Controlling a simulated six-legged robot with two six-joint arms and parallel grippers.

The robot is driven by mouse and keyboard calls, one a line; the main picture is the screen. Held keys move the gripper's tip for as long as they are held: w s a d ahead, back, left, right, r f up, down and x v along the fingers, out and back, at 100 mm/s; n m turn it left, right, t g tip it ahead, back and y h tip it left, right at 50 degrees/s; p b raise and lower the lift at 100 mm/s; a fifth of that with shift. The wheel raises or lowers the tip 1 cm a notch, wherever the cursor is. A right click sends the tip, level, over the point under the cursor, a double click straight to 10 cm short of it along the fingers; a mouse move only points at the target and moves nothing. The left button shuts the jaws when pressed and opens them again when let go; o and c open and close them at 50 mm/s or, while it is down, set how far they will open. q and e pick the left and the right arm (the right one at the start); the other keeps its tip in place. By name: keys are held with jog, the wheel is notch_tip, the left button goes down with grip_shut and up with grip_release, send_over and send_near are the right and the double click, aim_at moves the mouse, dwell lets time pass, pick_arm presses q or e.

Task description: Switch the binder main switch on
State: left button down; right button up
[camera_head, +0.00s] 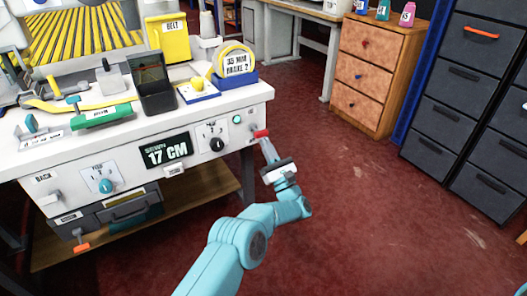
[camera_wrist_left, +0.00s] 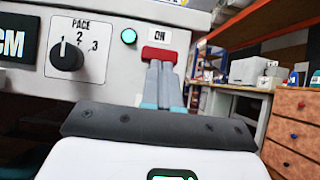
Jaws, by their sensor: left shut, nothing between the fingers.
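The binder (camera_head: 215,165) is a white bench machine with controls along its front panel. Its red main switch (camera_head: 261,133) is at the panel's right end; it also shows in the left wrist view (camera_wrist_left: 159,54). The fingers hide what lies directly below the switch.
A black PACE knob (camera_wrist_left: 67,57) and a "17 CM" display (camera_head: 167,150) are on the same panel. A wooden drawer unit (camera_head: 366,75) and dark cabinets (camera_head: 455,100) stand at the right. The red floor (camera_head: 350,200) right of the binder is clear.

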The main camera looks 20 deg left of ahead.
aim_at(264, 133)
pick_arm(q)
jog(key=shift+d+r+g+h+p, duration=0.15)
jog(key=shift+r+g+h+p, duration=0.5)
jog(key=shift+r, duration=0.25)
jog(key=shift+d+r+g+h+p, duration=0.1)
jog(key=shift+r+g+h+p, duration=0.25)
jog(key=shift+h+p, duration=0.15)
jog(key=shift+r+g+h, duration=0.35)
jog(key=shift+g+h, duration=0.15)
jog(key=shift+h, duration=0.15)
jog(key=shift+p, duration=0.3)
